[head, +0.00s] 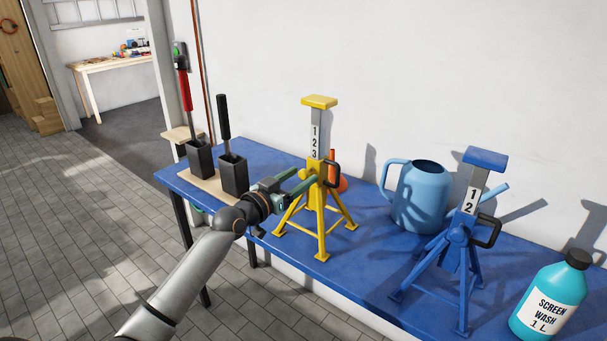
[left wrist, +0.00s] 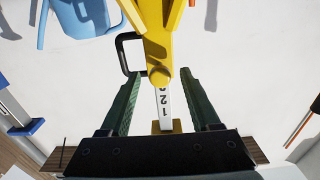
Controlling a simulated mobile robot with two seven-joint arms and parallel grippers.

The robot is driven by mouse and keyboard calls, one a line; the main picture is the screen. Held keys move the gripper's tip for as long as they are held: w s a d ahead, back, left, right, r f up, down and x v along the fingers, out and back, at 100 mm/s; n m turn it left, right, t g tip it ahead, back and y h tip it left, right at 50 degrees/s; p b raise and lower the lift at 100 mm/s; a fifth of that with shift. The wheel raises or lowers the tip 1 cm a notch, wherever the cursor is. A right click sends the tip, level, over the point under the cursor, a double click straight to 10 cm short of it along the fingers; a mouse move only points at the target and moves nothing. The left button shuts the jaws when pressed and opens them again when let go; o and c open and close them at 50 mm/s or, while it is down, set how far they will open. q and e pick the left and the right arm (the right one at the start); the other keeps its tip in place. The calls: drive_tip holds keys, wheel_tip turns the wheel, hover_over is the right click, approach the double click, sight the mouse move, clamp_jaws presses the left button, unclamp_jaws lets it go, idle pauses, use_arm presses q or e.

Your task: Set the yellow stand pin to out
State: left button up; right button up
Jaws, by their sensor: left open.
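The yellow stand (head: 320,205) stands upright on the blue bench, its column marked 1, 2, 3 below a yellow top plate. Its pin has a black loop handle (head: 332,175) on the right of the yellow collar, close against it; how deep the pin sits I cannot tell. In the left wrist view the handle (left wrist: 121,52) is left of the yellow body (left wrist: 158,40). My left gripper (head: 309,180) is open at the stand's left side. In the wrist view its green fingers (left wrist: 162,78) lie either side of the numbered column, apart from it. My right gripper is out of view.
A blue stand (head: 465,240) with a black pin handle, a blue watering can (head: 420,195) and a screen wash bottle (head: 550,295) stand to the right. Two black holders (head: 233,175) with upright tools are at the left. An orange object (head: 342,184) is behind the yellow stand.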

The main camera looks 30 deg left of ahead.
use_arm(q)
drive_tip(key=shift+w, duration=1)
drive_tip(key=shift+c, duration=0.3)
clamp_jaws()
idle(0.5)
